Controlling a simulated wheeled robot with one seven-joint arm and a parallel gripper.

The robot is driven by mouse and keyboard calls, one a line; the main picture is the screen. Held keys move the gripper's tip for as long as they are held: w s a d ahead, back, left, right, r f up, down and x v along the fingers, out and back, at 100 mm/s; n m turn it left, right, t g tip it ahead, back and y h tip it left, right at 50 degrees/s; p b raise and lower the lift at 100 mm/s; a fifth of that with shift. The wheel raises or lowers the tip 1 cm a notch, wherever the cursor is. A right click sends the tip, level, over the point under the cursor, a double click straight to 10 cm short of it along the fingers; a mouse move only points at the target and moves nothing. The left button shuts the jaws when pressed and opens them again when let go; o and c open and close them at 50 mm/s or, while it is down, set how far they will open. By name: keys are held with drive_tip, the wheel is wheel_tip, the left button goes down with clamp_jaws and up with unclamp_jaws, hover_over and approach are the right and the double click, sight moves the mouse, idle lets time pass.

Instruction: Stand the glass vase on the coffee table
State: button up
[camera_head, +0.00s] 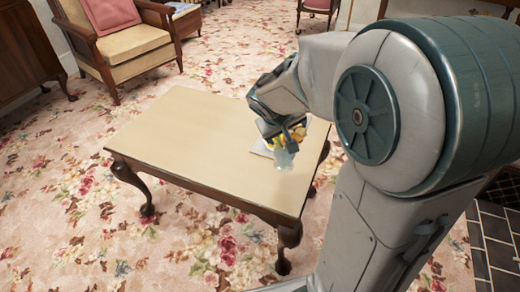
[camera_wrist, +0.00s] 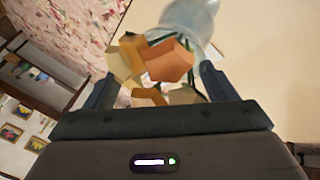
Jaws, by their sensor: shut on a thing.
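The glass vase (camera_head: 284,160) is pale, bluish and see-through, and it shows over the right end of the coffee table (camera_head: 185,140). Yellow and orange flowers (camera_head: 291,138) with some green stand in its mouth. My gripper (camera_head: 283,133) is shut on the vase at its flower end. In the wrist view the vase (camera_wrist: 190,16) points away from my gripper (camera_wrist: 158,82), and the flowers (camera_wrist: 165,62) fill the space between the fingers. The fingers hide part of the hold. I cannot tell whether the vase's base touches the tabletop.
A flat pale thing, perhaps a book (camera_head: 261,150), lies on the table beside the vase. The left and middle of the tabletop are bare. A cushioned armchair (camera_head: 135,45) stands behind on the flowered carpet (camera_head: 60,190). Dark tiles (camera_head: 495,240) lie at lower right.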

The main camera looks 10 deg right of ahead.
drive_tip(key=w+a+f+b, duration=0.2)
drive_tip(key=a+f+b, duration=0.1)
drive_tip(key=f, duration=0.4)
drive_tip(key=shift+a, duration=0.75)
drive_tip(key=shift+w+b, duration=0.1)
drive_tip(key=shift+b, duration=0.2)
drive_tip(key=shift+f, duration=0.15)
drive_tip(key=o, duration=1.2)
